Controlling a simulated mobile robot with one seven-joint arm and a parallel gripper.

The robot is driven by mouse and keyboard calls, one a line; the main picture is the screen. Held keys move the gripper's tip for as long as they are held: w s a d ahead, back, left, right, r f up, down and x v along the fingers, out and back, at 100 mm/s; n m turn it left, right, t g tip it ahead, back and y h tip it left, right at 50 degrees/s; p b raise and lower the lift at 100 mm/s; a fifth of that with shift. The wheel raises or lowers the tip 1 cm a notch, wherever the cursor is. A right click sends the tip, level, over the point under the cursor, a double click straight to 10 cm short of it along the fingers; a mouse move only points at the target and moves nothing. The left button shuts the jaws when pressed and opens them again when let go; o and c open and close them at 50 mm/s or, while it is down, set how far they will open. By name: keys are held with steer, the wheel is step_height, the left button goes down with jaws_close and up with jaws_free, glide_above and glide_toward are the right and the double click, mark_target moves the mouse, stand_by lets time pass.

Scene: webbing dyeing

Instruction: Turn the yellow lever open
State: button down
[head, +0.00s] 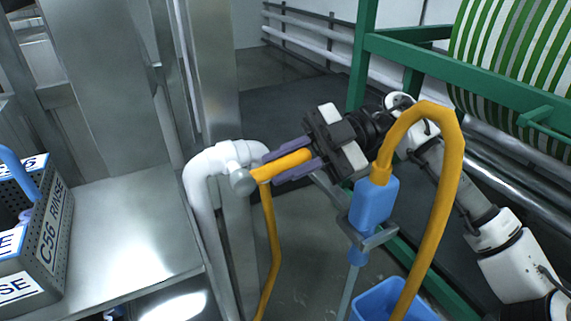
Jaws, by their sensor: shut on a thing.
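The yellow lever (284,165) sits on a valve at the end of a white pipe (203,175), in the middle of the head view. The lever points to the right and slightly up from the round grey valve end (242,181). My gripper (287,166) reaches in from the right, with its purple fingers on either side of the lever. It is shut on the lever.
A yellow hose (450,160) loops from a blue fitting (373,204) close below my gripper. A blue bucket (385,300) stands on the floor. A metal table (130,225) with labelled grey crates (52,240) is at left. A green frame (362,55) stands behind.

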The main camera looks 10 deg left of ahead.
stand_by(0.4)
steer(key=c, duration=1.3)
jaws_free()
steer(key=shift+f, duration=0.1)
steer(key=b+v, duration=0.1)
steer(key=v, duration=1.2)
steer(key=shift+w+d+b, duration=0.25)
steer(key=shift+d+b, duration=0.1)
steer(key=shift+b, duration=0.05)
